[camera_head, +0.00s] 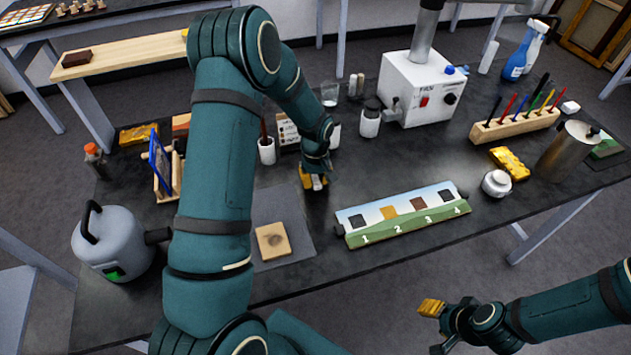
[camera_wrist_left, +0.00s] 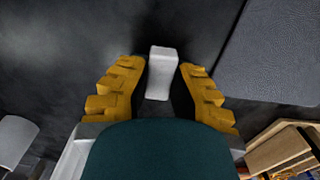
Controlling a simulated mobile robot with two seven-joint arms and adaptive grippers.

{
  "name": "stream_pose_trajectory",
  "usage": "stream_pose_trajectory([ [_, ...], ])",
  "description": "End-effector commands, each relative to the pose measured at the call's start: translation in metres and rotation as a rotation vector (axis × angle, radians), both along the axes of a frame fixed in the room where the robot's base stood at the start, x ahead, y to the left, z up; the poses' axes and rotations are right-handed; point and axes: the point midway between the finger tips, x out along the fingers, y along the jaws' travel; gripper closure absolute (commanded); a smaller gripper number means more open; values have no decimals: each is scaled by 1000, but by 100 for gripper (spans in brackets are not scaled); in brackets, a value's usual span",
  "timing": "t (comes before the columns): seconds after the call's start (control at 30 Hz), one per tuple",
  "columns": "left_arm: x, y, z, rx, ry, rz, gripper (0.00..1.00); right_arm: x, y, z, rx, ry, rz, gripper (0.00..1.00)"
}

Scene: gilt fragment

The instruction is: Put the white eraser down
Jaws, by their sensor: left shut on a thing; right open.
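My left gripper (camera_head: 313,182) is over the middle of the dark workbench (camera_head: 345,285), its yellow fingers pointing down. It is shut on the white eraser (camera_wrist_left: 160,73), a small pale block that shows between the two fingertips in the left wrist view (camera_wrist_left: 162,85). In the head view only a sliver of the eraser shows between the fingers. It is close to the bench top; I cannot tell whether it touches. My right gripper (camera_head: 436,325) is open and empty, off the bench's front edge at lower right.
A numbered strip (camera_head: 402,214) with colour squares lies right of the left gripper. A grey mat (camera_head: 272,204) with a tan square block (camera_head: 273,241) lies to its left. A white cup (camera_head: 267,151) and a jar (camera_head: 370,122) stand behind. Bare bench surrounds the fingers.

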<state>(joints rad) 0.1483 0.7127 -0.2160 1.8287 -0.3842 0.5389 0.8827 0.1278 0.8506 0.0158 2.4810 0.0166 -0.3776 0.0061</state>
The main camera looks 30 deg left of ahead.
Motion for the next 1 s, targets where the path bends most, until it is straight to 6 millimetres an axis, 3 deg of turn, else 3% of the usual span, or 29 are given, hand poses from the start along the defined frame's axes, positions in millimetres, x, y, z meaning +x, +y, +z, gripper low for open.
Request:
stream_pose_trajectory([
  [0.07,0,0,-9,-1,1,1,100,0,0,-1,0,0,0,53],
  [0.47,0,0,-14,-1,-1,-1,100,-1,0,-5,0,2,2,53],
  [0.5,0,0,-13,-1,-1,-1,63,-1,0,-4,0,2,2,53],
  [0.53,0,0,-12,-1,-1,-1,57,-1,0,-4,0,2,2,53],
  [0.87,0,0,-11,0,-1,-1,57,-1,0,-2,0,2,2,53],
  [1.0,1,0,1,1,-5,-1,57,0,0,1,0,-1,0,53],
])
